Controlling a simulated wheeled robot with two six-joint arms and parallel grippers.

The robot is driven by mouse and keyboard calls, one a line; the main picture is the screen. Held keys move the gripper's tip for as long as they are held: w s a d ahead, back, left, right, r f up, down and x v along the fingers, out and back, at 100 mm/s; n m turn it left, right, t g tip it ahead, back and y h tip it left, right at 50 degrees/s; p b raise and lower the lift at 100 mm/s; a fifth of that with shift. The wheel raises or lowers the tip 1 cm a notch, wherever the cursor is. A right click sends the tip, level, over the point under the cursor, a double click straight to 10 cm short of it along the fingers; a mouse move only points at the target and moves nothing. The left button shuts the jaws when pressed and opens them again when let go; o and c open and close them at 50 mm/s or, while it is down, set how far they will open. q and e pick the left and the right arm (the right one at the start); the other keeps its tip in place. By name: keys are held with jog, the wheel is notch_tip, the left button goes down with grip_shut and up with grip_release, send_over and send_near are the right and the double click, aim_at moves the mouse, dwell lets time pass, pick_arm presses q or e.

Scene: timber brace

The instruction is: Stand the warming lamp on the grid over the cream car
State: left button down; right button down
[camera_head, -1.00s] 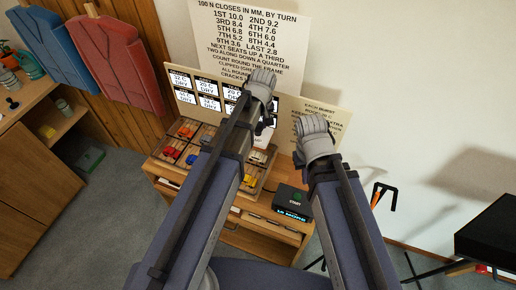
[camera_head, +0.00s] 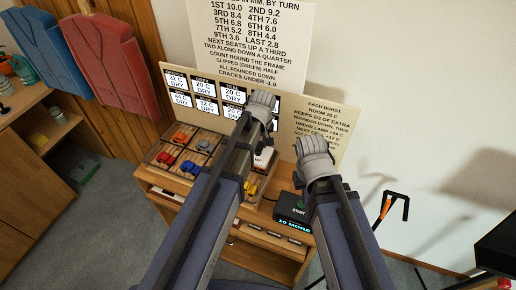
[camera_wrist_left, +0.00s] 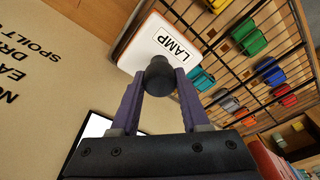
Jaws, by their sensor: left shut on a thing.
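The warming lamp (camera_wrist_left: 165,45) is a white block lettered LAMP with a black knob. In the left wrist view my left gripper (camera_wrist_left: 158,85) is shut on that knob. The lamp overlaps the left edge of the wire grid (camera_wrist_left: 225,40) there; I cannot tell whether it touches. In the head view the lamp (camera_head: 266,154) shows just below my left gripper (camera_head: 262,118), over the right side of the car tray. I cannot pick out the cream car for certain; the lamp or arm may hide it. My right gripper (camera_head: 314,158) is apart from the lamp, its jaws unclear.
Several toy cars sit under the grid, including a blue one (camera_head: 190,167) and a yellow one (camera_head: 251,187). Sign boards (camera_head: 335,125) stand behind. A black START box (camera_head: 291,207) is on the bench at right.

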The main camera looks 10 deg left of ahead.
pick_arm(q)
jog(key=shift+r, duration=0.1)
pick_arm(e)
jog(key=shift+r, duration=0.1)
pick_arm(q)
jog(key=shift+c, duration=2)
grip_release()
notch_tip(320, 180, up, 12)
jog(key=s+d+p, duration=0.1)
jog(key=s+p, duration=0.1)
jog(key=p, duration=1)
jog(key=s+d+m, duration=0.2)
jog(key=s+m, duration=0.3)
jog(key=s, duration=0.3)
jog(key=s+d+m+g, duration=0.1)
jog(key=s+d+m, duration=0.2)
jog(key=s+m, duration=0.2)
jog(key=s, duration=0.3)
jog(key=shift+d+m+g, duration=0.15)
jog(key=shift+m+g, duration=0.15)
pick_arm(e)
notch_tip(320, 180, up, 12)
pick_arm(q)
jog(key=shift+w, duration=0.1)
